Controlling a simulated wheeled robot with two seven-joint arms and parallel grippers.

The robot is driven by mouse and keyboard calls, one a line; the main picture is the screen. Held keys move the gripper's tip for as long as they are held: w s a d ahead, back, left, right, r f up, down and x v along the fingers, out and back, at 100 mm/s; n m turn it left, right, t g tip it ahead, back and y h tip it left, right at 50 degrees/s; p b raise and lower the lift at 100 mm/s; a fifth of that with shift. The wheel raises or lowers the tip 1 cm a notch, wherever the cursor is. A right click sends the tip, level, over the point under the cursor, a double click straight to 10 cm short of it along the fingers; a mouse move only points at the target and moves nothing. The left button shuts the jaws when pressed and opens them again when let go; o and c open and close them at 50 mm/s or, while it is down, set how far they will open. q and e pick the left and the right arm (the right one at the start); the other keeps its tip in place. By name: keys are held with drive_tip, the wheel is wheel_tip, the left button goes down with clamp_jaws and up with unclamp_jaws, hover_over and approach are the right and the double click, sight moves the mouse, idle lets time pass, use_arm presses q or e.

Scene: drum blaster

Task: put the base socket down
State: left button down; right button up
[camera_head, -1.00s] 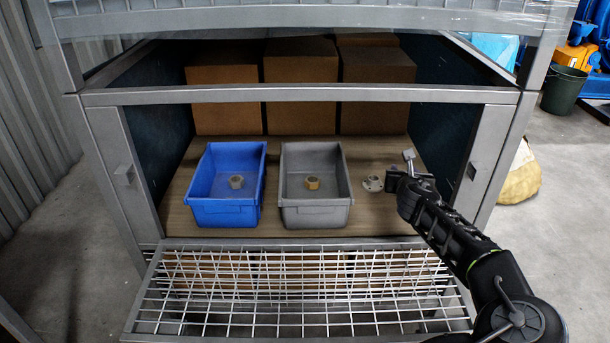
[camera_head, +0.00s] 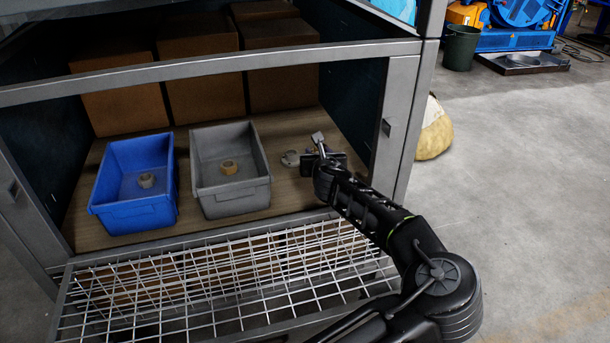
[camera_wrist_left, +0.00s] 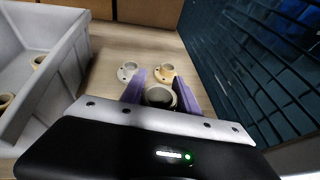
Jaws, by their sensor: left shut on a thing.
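My left gripper (camera_head: 322,152) is over the right end of the wooden shelf, inside the frame. In the left wrist view its purple fingers (camera_wrist_left: 160,84) are shut on a round, hollow piece, the base socket (camera_wrist_left: 158,98), with a dark opening facing the camera. I cannot tell whether the socket touches the shelf. Two similar flanged pieces lie just beyond the fingers: a pale grey one (camera_wrist_left: 128,71) and a tan one (camera_wrist_left: 164,73). My right gripper is not in view.
A grey bin (camera_head: 262,183) with a tan ring (camera_head: 229,167) stands left of the gripper. Brown boxes (camera_head: 205,100) stand behind. The frame's right post (camera_head: 398,125) is close to my arm.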

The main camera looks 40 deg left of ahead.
use_arm(q)
wheel_tip(320, 180, down, 3)
drive_tip(key=shift+f+b, duration=0.1)
drive_tip(key=shift+b, duration=0.4)
drive_tip(key=shift+f+b, duration=1)
drive_tip(key=shift+f, duration=0.85)
drive_tip(key=c, duration=0.9)
unclamp_jaws()
